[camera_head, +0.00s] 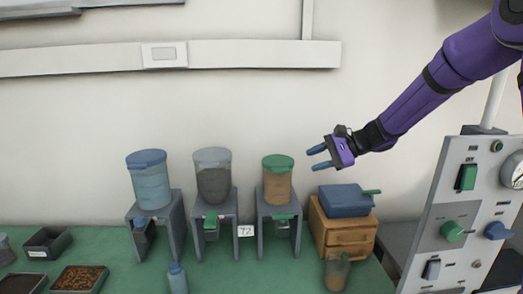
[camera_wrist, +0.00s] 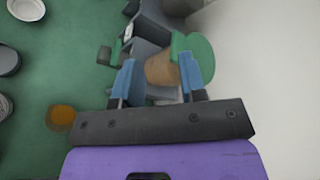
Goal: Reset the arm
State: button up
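My purple arm reaches in from the upper right in the head view. My gripper (camera_head: 318,158) is in the air, above and left of the blue box on the wooden drawer unit. Its two blue fingers are spread apart with nothing between them in the head view. In the wrist view my gripper (camera_wrist: 158,82) also has its fingers apart. A canister with a green lid (camera_wrist: 195,55) shows beyond and between the fingers, apart from them as far as I can tell.
Three canisters on grey stands, with blue (camera_head: 150,183), grey (camera_head: 213,180) and green (camera_head: 277,182) lids, line the green table. A wooden drawer unit (camera_head: 343,238) carries a blue box (camera_head: 344,200). A cup (camera_head: 336,272) stands in front. A control panel (camera_head: 462,215) is at right.

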jog(key=s+d+r+n+h, duration=0.1)
jog(key=s+r+n+h, duration=0.2)
jog(key=s, duration=0.6)
jog(key=s+r+n+h, duration=0.3)
jog(key=s+r, duration=0.1)
jog(key=s, duration=0.4)
jog(key=s+d+r+n+t+h, duration=0.1)
jog(key=s+d+n+h, duration=0.1)
jog(key=s, duration=0.7)
jog(key=s+d+r+n+t+h, duration=0.1)
jog(key=s+d+n+h, duration=0.1)
jog(key=s+d+h, duration=0.2)
jog(key=s+d, duration=0.3)
jog(key=s, duration=0.3)
jog(key=shift+s+d+t+h, duration=0.15)
jog(key=shift+s+t+h, duration=0.1)
jog(key=shift+t+h, duration=0.05)
